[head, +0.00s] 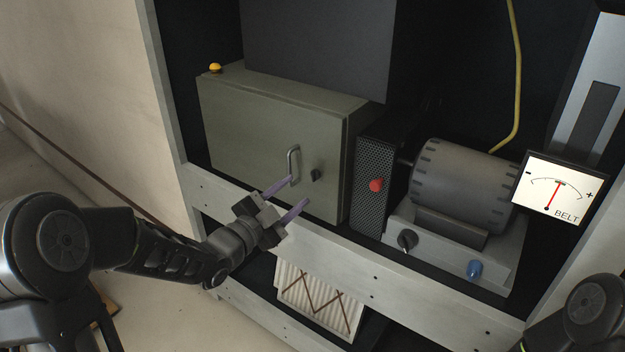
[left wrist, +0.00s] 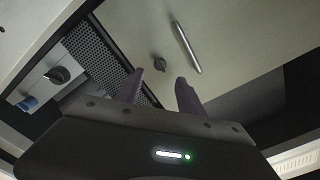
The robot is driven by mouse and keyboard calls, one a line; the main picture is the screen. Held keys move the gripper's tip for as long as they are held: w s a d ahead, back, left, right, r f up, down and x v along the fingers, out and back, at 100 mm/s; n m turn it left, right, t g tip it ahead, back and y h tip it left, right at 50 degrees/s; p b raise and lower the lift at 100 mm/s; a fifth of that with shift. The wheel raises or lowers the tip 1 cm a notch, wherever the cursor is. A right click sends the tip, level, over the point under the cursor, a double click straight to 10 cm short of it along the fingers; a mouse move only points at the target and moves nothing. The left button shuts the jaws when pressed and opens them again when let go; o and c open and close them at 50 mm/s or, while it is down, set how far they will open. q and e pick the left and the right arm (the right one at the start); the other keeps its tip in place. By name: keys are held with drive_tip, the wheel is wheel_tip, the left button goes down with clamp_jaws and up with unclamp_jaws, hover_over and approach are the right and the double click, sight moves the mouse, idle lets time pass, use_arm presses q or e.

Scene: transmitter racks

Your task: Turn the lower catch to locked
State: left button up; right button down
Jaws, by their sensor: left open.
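A grey-green cabinet (head: 255,125) stands on the rack shelf at the left. Its door carries a metal bar handle (head: 293,163) and, to the right of it, a small dark knob-like catch (head: 316,175). No second catch is distinguishable on the door. My left gripper (head: 298,191) is open and empty in front of the door's lower part, its purple fingers pointing at it. In the left wrist view the catch (left wrist: 160,64) shows just beyond and between the fingertips (left wrist: 160,79), apart from them; its exact setting is too small to tell. My right gripper is out of view.
A perforated black panel with a red knob (head: 376,185) stands right of the cabinet. Beyond it are a motor drum (head: 462,185), a dark dial (head: 407,239), a blue knob (head: 474,268) and a BELT gauge (head: 560,188). A pale rack rail (head: 340,262) crosses below.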

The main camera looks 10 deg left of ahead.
sight(313, 177)
use_arm(q)
drive_tip(key=p+x, duration=0.1)
drive_tip(key=x, duration=0.6)
drive_tip(key=shift+w+d, duration=0.1)
drive_tip(key=shift+w, duration=0.25)
clamp_jaws()
drive_tip(key=shift+f, duration=0.1)
